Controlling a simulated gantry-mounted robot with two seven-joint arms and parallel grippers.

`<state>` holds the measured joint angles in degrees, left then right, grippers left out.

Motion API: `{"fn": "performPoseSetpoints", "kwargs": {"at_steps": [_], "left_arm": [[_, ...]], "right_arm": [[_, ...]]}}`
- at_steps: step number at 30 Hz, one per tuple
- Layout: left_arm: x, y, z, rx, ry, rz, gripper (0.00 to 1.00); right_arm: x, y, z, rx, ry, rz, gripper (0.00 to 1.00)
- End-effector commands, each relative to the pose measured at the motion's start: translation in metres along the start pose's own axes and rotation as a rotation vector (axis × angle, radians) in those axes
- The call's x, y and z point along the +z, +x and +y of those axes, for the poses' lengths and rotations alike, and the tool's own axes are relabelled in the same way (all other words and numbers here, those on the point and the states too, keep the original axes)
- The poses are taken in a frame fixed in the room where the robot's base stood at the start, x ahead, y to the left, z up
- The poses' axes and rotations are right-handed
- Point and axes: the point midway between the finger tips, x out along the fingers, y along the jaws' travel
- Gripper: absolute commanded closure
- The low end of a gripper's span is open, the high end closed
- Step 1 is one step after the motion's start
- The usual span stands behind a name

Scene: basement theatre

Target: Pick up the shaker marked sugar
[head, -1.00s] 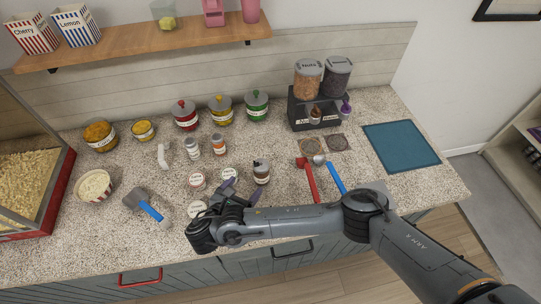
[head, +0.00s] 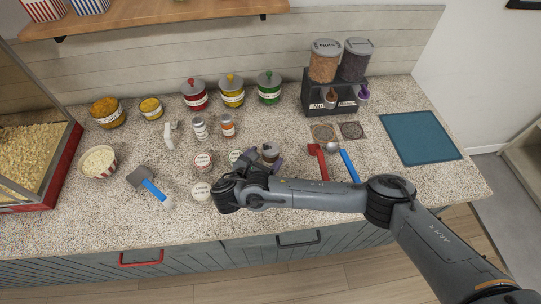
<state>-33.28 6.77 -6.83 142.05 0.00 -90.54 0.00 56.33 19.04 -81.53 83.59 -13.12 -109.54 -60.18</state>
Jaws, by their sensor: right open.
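A small shaker with a brown body and a grey top (head: 270,152) stands on the speckled counter. Its label is too small to read. My right gripper (head: 263,164) is open, with its dark fingers around or just in front of this shaker's lower part; I cannot tell if they touch it. Two more shakers stand farther back to the left, a white one with a grey lid (head: 200,128) and an orange-banded one (head: 228,126). I cannot read the word sugar on any of them. My left gripper is not in view.
Small round tubs (head: 203,161) sit close left of my right gripper. A red scoop (head: 318,161) and a blue-handled scoop (head: 347,162) lie to its right. Lidded jars (head: 232,92) and a dispenser stand (head: 333,95) line the back. A teal mat (head: 419,137) lies at right.

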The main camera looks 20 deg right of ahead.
Motion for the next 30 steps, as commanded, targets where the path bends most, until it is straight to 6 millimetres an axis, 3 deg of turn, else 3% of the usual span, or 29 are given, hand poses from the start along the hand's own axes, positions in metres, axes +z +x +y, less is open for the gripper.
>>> {"fn": "performPoseSetpoints", "kwargs": {"at_steps": [3,9,17,29,30], "left_arm": [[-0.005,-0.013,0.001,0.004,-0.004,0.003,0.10],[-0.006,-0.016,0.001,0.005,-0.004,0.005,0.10],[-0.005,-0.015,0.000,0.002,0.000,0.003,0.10],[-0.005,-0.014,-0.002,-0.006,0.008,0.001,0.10],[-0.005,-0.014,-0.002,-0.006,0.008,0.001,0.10]], "right_arm": [[0.005,0.016,-0.005,-0.004,-0.001,-0.002,0.14],[0.001,0.035,-0.004,-0.002,0.000,0.001,0.14],[0.000,0.037,-0.004,-0.001,0.000,0.001,0.14],[0.000,0.037,-0.004,-0.001,0.000,0.001,0.72],[0.000,0.037,-0.004,-0.001,0.000,0.001,0.73]]}}
